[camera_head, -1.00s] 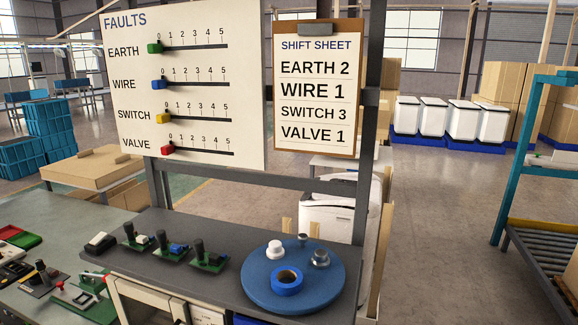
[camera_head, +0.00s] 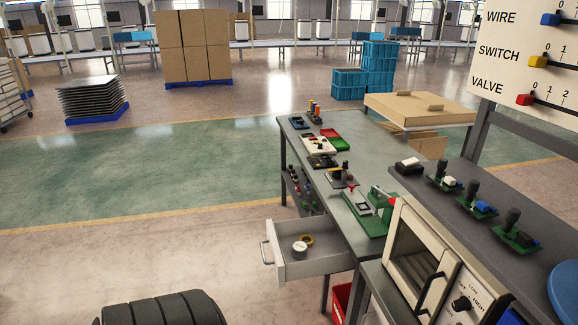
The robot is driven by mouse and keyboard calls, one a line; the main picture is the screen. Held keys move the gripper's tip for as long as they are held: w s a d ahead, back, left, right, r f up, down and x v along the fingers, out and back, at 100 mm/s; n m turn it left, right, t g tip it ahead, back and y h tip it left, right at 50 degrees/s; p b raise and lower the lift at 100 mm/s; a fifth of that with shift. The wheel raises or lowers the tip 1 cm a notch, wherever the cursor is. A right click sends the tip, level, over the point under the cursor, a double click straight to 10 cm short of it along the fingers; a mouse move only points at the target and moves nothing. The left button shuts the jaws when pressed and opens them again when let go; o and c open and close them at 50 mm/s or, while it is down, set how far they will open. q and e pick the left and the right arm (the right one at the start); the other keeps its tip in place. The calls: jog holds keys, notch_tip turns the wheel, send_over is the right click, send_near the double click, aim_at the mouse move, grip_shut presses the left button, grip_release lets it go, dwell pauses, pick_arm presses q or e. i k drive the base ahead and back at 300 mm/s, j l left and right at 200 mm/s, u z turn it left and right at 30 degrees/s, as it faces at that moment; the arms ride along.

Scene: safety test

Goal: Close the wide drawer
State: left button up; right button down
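A light grey drawer (camera_head: 321,269) stands pulled out to the left from under the workbench (camera_head: 318,174). It has a bar handle (camera_head: 265,252) on its front, which faces left.
A cream oven-like box (camera_head: 418,262) with a glass door stands right of the drawer. A red bin (camera_head: 341,300) sits on the floor below. A lower shelf (camera_head: 303,190) holds small parts. The floor (camera_head: 180,255) left of the drawer is clear.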

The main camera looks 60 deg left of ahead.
aim_at(329, 254)
jog(key=u, duration=0.45)
jog(key=k+u, duration=0.15)
jog(key=u, duration=0.8)
jog(key=k+u, duration=0.15)
jog(key=u, duration=0.3)
